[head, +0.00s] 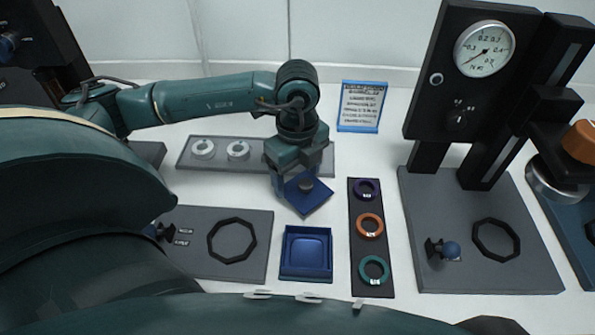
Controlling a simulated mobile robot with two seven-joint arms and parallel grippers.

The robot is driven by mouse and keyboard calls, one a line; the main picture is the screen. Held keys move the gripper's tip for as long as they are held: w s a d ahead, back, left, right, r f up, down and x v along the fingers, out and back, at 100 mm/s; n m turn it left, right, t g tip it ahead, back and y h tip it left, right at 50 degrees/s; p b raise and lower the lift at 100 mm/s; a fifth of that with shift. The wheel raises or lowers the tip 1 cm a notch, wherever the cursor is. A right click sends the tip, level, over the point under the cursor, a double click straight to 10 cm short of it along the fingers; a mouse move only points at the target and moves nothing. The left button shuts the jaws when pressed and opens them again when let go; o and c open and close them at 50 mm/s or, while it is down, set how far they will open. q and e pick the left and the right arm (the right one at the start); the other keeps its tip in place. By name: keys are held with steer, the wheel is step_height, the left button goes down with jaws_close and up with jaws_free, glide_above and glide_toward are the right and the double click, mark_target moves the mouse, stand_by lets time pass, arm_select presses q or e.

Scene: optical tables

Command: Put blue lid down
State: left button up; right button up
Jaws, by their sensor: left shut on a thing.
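My left gripper (297,185) reaches in from the left and points down over the middle of the table. It is shut on the blue lid (309,198), a flat dark-blue square with a small knob, held turned at an angle above the table. The gripper hides part of the lid's far side. An open blue square box (306,262) stands just in front of and below the lid, with its inside in view. The lid is apart from the box. My right gripper is not in view.
A dark strip with purple, orange and teal rings (370,226) lies right of the box. A grey plate with a black ring (232,240) lies left. A gauge stand (455,80) rises at right. A blue-framed sign (362,106) stands behind.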

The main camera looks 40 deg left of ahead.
mark_target(297, 183)
arm_select(q)
steer(key=shift+f+b, duration=0.6)
steer(key=shift+b, duration=0.05)
steer(key=o, duration=1)
steer(key=shift+r+p, duration=0.6)
step_height(297, 183, up, 12)
steer(key=shift+r, duration=0.1)
